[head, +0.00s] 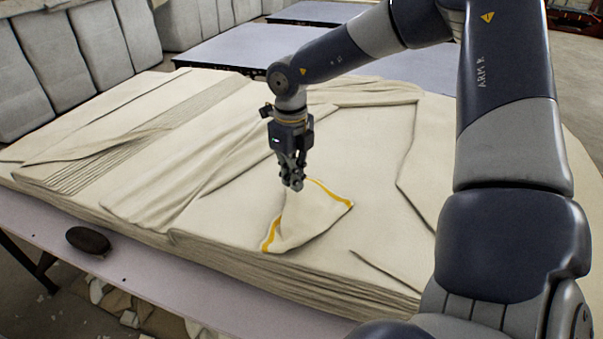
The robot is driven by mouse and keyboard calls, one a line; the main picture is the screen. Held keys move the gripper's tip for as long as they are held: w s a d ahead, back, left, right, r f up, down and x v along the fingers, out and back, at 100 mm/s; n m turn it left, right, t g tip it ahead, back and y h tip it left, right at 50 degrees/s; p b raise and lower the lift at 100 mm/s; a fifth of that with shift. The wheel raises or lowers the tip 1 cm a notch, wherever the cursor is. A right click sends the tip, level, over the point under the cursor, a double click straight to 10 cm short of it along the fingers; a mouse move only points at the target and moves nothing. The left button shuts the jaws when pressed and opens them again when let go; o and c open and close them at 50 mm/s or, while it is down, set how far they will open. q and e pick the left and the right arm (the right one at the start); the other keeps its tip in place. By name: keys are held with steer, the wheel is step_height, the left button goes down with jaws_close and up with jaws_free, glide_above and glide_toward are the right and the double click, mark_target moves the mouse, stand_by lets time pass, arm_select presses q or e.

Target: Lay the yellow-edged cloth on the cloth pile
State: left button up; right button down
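The yellow-edged cloth (305,219) is a small cream piece with yellow strips along two of its edges. It lies crumpled, its shape roughly triangular, on top of the cloth pile (380,222) near the front. The pile is a wide, low stack of cream cloth layers with folds and creases. My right gripper (293,185) points down at the cloth's upper left corner, beside the start of the yellow edge. Its fingers look close together, but I cannot tell whether they hold the cloth. My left gripper is not in view.
The pile covers most of a grey table (170,285). A dark oval object (88,240) lies on the bare front strip at left. More grey tables (240,48) stand behind. Upright pale padded blocks (105,45) line the back left. Rubble lies on the floor below the front edge.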

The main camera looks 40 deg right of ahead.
steer(key=shift+f, duration=0.55)
